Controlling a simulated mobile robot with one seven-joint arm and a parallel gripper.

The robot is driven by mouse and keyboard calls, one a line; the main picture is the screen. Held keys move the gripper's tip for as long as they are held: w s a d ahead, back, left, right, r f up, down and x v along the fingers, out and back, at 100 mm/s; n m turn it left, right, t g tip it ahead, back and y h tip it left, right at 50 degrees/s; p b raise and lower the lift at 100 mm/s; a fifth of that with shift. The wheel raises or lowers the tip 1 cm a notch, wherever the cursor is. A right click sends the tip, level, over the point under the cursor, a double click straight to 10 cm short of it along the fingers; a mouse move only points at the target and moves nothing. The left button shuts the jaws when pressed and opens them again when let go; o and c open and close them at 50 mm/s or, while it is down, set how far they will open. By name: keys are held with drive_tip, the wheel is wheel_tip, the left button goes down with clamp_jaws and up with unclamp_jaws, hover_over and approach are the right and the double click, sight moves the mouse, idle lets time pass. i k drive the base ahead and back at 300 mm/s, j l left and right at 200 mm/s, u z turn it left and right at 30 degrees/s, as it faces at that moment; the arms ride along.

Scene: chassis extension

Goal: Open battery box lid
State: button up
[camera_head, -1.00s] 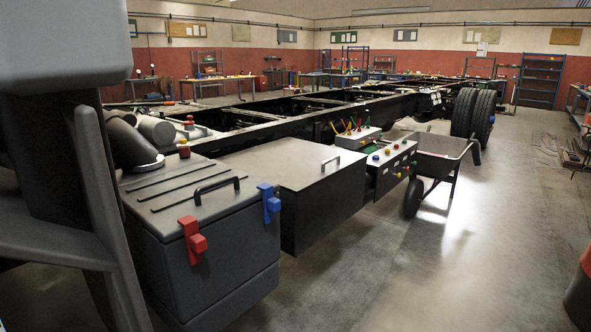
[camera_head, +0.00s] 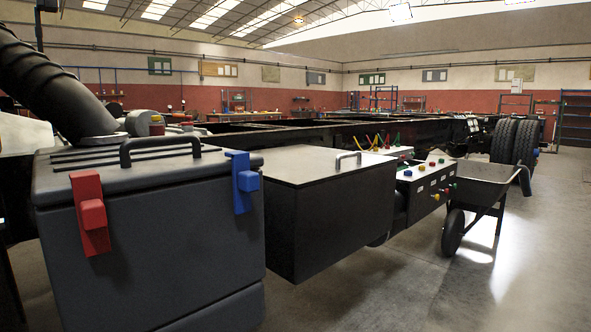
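The battery box (camera_head: 150,250) is a dark grey box at the left front, close to the camera. Its lid (camera_head: 70,173) lies closed on top and has ribs and a black arched handle (camera_head: 160,141). A red latch (camera_head: 91,214) and a blue latch (camera_head: 242,183) sit on the front face at the lid edge. Both latches appear to lie against the box; I cannot tell whether they are fastened. My gripper is not in view.
A black box (camera_head: 325,220) with a grey top and small handle stands right of the battery box. Beyond it are a control panel (camera_head: 425,183) with coloured buttons and a wheelbarrow (camera_head: 475,185). A ribbed black hose (camera_head: 55,85) rises behind the lid. Floor at right is clear.

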sight(297, 167)
drive_tip(key=z, duration=0.45)
drive_tip(key=i+z, duration=0.1)
drive_tip(key=z, duration=0.85)
drive_tip(key=i+z, duration=0.1)
drive_tip(key=z, duration=0.8)
drive_tip(key=i+z, duration=0.1)
drive_tip(key=z, duration=0.35)
drive_tip(key=j+z, duration=0.1)
drive_tip(key=z, duration=0.4)
drive_tip(key=i+j+z, duration=0.1)
drive_tip(key=j+z, duration=0.65)
drive_tip(key=j+u, duration=0.25)
drive_tip(key=j, duration=0.2)
drive_tip(key=i+j+u, duration=0.1)
drive_tip(key=j+u, duration=0.15)
drive_tip(key=j, duration=0.15)
drive_tip(key=j+u, duration=0.2)
drive_tip(key=u, duration=0.15)
drive_tip(key=j+u, duration=0.15)
drive_tip(key=u, duration=0.25)
drive_tip(key=i+j+u, duration=0.1)
drive_tip(key=u, duration=0.25)
drive_tip(key=j+u, duration=0.1)
drive_tip(key=u, duration=0.8)
drive_tip(key=i+u, duration=0.15)
drive_tip(key=u, duration=0.3)
